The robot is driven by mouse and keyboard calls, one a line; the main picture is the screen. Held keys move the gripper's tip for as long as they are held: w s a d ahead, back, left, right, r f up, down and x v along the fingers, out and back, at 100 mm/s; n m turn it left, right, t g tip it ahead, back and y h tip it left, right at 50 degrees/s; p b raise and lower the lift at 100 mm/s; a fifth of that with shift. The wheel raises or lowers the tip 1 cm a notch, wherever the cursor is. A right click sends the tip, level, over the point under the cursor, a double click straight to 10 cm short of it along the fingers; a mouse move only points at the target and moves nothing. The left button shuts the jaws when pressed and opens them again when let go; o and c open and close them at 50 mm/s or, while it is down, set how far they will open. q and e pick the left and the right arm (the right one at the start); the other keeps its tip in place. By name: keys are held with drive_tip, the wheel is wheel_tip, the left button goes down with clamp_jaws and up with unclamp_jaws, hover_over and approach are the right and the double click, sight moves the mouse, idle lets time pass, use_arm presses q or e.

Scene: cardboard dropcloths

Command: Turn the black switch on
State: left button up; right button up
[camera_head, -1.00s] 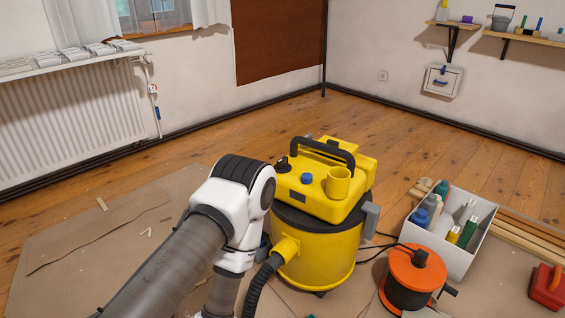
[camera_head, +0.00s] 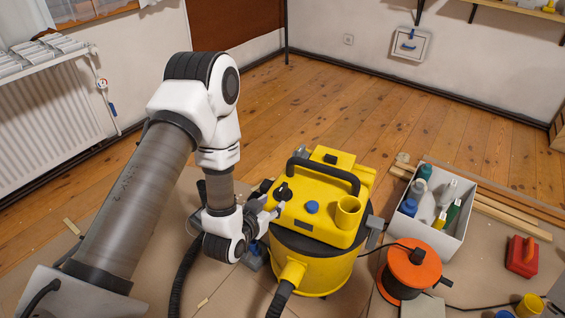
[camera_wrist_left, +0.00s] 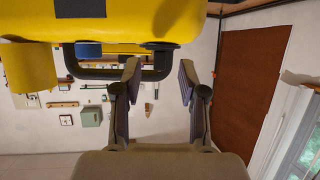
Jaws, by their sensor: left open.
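A yellow vacuum cleaner (camera_head: 312,262) stands upright on the floor covering. Its yellow top carries a black knob-like switch (camera_head: 283,192) at the left, a blue knob (camera_head: 312,207) and a black carry handle (camera_head: 322,172). My left gripper (camera_head: 270,206) is open beside the left edge of the top, close to the black switch. In the left wrist view the picture is upside down: the open fingers (camera_wrist_left: 160,74) are empty, and the dark switch (camera_wrist_left: 160,45) shows just beyond the gap between them. Contact cannot be told. My right gripper is not in view.
An orange cable reel (camera_head: 412,268) and a white crate (camera_head: 456,236) with bottles stand right of the vacuum. A red case (camera_head: 522,256) lies farther right. A black hose (camera_head: 282,300) leaves the vacuum's front. The wooden floor (camera_head: 350,105) behind is clear.

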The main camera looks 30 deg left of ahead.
sight(282, 187)
use_arm(q)
drive_tip(key=w+b, duration=0.1)
drive_tip(key=w, duration=0.5)
drive_tip(key=shift+w+a, duration=0.1)
drive_tip(key=shift+w, duration=0.25)
drive_tip(key=shift+w+f, duration=0.2)
drive_tip(key=shift+w, duration=0.25)
clamp_jaws()
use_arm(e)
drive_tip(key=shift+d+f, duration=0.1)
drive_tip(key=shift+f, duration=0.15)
